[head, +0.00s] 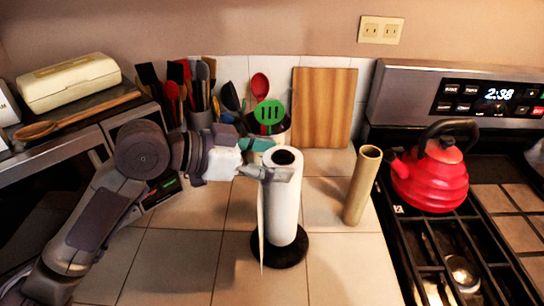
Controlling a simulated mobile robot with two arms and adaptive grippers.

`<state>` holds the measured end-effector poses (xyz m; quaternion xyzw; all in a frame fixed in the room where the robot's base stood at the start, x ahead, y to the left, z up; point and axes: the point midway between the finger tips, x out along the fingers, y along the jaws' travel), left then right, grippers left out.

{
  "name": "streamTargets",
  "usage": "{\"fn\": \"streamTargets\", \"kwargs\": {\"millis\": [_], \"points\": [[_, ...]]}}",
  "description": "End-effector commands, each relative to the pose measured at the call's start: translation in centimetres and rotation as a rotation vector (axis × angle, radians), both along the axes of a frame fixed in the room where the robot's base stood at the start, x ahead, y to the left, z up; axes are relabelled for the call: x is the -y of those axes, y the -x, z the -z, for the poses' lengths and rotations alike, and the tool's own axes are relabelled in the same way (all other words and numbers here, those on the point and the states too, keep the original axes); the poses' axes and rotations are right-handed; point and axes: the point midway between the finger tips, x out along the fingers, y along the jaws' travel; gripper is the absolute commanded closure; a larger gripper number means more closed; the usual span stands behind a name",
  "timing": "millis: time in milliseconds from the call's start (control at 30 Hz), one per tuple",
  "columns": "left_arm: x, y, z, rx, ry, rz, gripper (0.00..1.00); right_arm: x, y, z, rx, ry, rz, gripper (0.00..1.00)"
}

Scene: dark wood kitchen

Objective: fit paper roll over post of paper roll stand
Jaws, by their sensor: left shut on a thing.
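The white paper roll (286,212) stands upright near the middle of the tiled counter in the head view, with a loose sheet hanging down its left side. The black round base of the paper roll stand (293,252) shows below and around the roll's lower end. The post is hidden, and I cannot tell whether the roll rests on the base or hangs just above it. The roll's top opening looks dark. My left gripper (280,173) reaches in from the left and is shut on the roll near its top. My right gripper is not in view.
A tan tube (362,186) stands right of the roll, near the stove (455,225) with its red kettle (431,177). Utensil holders (202,119) and a wooden board (324,106) stand behind. A toaster oven (75,150) is at left. The front counter is clear.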

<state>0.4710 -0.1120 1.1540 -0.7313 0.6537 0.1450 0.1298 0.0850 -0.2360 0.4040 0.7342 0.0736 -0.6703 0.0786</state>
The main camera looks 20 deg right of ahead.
Motion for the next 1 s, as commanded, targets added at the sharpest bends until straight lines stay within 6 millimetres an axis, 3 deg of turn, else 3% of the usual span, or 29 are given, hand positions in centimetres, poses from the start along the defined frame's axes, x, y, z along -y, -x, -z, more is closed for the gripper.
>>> {"fn": "streamTargets", "kwargs": {"millis": [33,200,567,733,1000], "points": [[0.0,0.0,0.0,0.000,0.001,0.000,0.25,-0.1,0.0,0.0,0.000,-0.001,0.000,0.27],[0.0,0.0,0.0,0.000,0.000,0.000,0.00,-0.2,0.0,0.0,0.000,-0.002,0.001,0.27],[-0.2,0.0,-0.1,0.000,0.000,0.000,0.00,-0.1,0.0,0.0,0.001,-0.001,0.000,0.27],[-2.2,0.1,-0.9,0.001,-0.001,-0.003,0.00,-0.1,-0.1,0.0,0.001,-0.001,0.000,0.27],[-7.5,0.7,-3.1,0.001,0.000,-0.004,0.00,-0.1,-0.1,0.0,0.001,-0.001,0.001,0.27]]}}
